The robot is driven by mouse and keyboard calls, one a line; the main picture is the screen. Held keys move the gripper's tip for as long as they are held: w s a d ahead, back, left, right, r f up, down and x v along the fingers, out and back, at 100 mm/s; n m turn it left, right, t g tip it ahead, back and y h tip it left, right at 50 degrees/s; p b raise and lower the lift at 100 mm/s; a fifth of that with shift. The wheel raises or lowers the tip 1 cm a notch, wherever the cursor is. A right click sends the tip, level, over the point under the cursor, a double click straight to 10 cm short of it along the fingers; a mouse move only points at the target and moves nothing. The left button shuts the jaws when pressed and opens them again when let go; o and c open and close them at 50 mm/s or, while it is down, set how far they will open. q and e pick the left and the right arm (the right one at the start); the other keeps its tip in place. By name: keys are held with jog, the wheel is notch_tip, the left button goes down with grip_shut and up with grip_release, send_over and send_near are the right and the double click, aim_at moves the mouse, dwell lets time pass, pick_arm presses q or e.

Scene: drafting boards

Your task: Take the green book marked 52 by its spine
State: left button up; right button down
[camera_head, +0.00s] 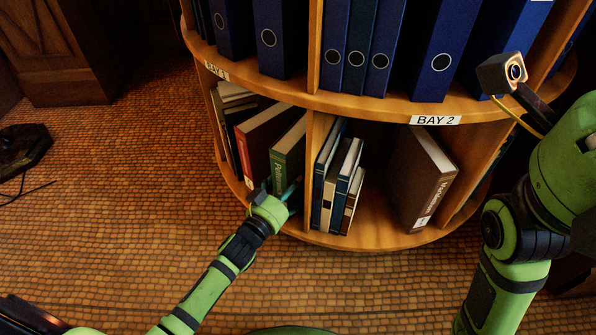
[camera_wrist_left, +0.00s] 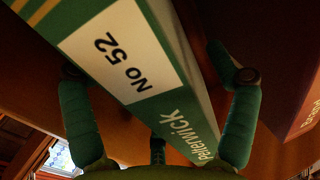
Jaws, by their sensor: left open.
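The green book (camera_head: 287,158) leans in the lower left bay of the shelf, its spine toward me. In the left wrist view the book (camera_wrist_left: 125,35) shows a white label reading No 52 and the word Pelterwick on its spine. My left gripper (camera_head: 278,193) is at the lower part of this spine. In the left wrist view the open gripper (camera_wrist_left: 152,80) has green fingers on either side of the spine, with gaps visible. A third finger shows below, partly behind the book. The right arm shows at the right, but its gripper is out of view.
A dark red book (camera_head: 255,138) leans left of the green one. A wooden divider (camera_head: 315,145) stands to its right, followed by several thin books (camera_head: 340,185) and a large brown book (camera_head: 425,180). Blue binders (camera_head: 268,38) fill the shelf above. The tiled floor in front is clear.

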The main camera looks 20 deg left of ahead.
pick_arm(q)
jog(key=shift+w+d, duration=0.2)
jog(key=shift+w, duration=0.35)
grip_shut()
jog(key=shift+r, duration=0.3)
